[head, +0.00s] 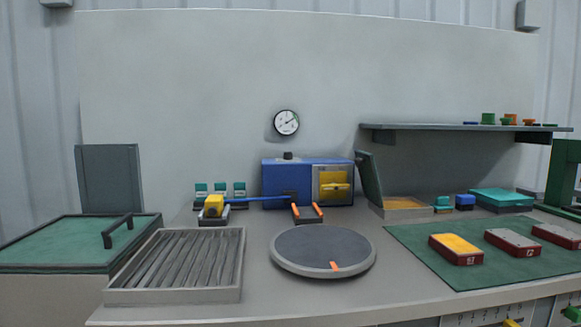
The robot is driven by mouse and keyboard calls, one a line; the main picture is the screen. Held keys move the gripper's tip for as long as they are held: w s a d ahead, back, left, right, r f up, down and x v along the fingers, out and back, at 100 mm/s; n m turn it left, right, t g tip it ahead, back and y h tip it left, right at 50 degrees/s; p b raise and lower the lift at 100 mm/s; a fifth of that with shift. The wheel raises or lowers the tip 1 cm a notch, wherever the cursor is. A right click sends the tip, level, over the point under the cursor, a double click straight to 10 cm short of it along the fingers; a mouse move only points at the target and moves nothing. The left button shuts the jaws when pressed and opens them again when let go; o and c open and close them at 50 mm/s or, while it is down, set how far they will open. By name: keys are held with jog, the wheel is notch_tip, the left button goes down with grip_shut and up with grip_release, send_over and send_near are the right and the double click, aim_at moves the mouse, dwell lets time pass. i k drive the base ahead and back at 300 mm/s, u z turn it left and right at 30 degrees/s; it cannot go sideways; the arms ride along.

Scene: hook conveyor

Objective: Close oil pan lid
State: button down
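A shallow pan (402,210) with an amber-brown inside stands at the back of the bench, right of the blue machine. It looks like the oil pan. Its dark green-grey lid (369,180) is raised at the pan's left side, standing nearly upright and leaning slightly, so the pan's inside shows. My gripper is not in view, and nothing of mine is seen touching the lid.
A blue machine (285,180) with a yellow window stands left of the lid. A shelf (460,129) hangs above the pan. A round turntable (323,249), slatted tray (172,267) and green mat (425,255) with red blocks lie in front. Small teal and blue items stand right of the pan.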

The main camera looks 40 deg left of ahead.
aim_at(364, 161)
jog(key=u, duration=1.6)
